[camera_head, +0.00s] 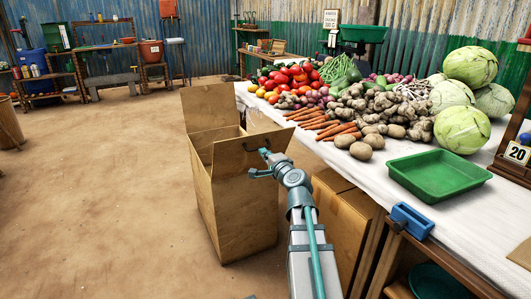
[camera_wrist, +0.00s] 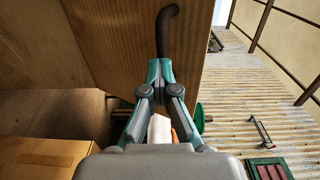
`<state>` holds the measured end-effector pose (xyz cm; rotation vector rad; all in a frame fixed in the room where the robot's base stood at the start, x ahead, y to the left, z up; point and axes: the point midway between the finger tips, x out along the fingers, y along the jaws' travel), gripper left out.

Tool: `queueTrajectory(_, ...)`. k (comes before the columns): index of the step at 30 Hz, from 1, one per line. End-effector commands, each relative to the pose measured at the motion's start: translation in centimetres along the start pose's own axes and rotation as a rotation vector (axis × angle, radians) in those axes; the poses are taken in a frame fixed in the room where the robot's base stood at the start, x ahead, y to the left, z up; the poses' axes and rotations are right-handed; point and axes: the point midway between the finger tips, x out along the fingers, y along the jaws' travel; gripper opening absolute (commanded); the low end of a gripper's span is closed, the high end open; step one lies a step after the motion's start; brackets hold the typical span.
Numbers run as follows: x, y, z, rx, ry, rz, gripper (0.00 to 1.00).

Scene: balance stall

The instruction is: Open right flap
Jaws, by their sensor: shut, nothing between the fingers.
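A tall brown cardboard box (camera_head: 238,215) stands on the floor left of the market table, its top partly open. Its near right flap (camera_head: 228,155) is raised and leans up from the rim; it carries a dark curved handle (camera_head: 251,147). Another flap (camera_head: 208,106) stands upright at the back left. My gripper (camera_head: 264,153) is at the right part of the handled flap, fingers shut. In the wrist view my gripper (camera_wrist: 159,65) has its closed fingertips at the lower end of the dark handle (camera_wrist: 165,30), in front of the flap (camera_wrist: 125,45). I cannot tell whether they touch.
A second, closed cardboard box (camera_head: 345,215) stands right of my arm, against the table. The white-topped table (camera_head: 440,220) bears vegetables and a green tray (camera_head: 434,175). A blue clamp (camera_head: 412,220) sits on its front edge. The floor to the left is clear.

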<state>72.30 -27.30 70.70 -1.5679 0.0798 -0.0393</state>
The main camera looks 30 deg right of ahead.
Motion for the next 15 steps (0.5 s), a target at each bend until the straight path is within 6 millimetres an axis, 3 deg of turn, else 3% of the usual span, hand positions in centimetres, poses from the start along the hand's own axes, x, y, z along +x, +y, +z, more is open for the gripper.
queueTrajectory(1, -0.07, -0.13, -0.01, 0.0, 0.001, -0.002, 0.09)
queueTrajectory(6, -0.16, -0.34, -0.03, 0.001, 0.002, -0.005, 0.37)
queueTrajectory(15, -0.28, -0.49, -0.05, 0.002, 0.004, -0.007, 0.37)
